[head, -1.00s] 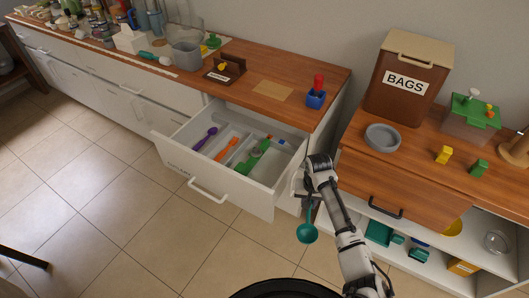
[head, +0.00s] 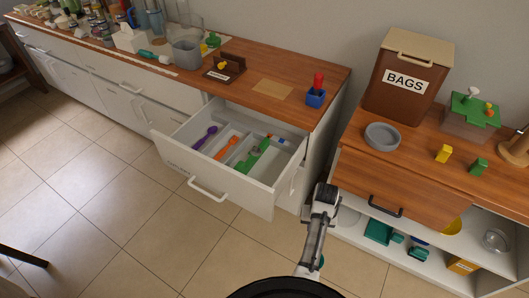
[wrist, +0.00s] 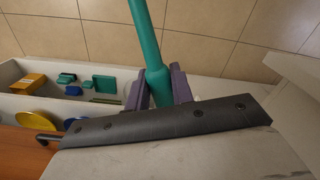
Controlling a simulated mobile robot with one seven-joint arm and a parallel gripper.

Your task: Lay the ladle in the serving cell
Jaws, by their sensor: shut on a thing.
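The teal ladle (wrist: 147,35) is in my gripper (wrist: 160,88), its handle between the two purple fingers in the wrist view. The ladle's bowl is out of that view. In the head view only a small teal bit (head: 321,262) shows beside my arm, and my fingers are hidden there. The open drawer (head: 243,196) has divided cells and lies left of my arm. It holds a purple spoon (head: 204,138), an orange utensil (head: 226,148) and a green utensil (head: 252,158). I cannot read which cell is the serving one.
The right cabinet has a drawer with a dark handle (head: 385,206) and an open shelf with teal containers (head: 379,232). Floor in front of the drawer is clear.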

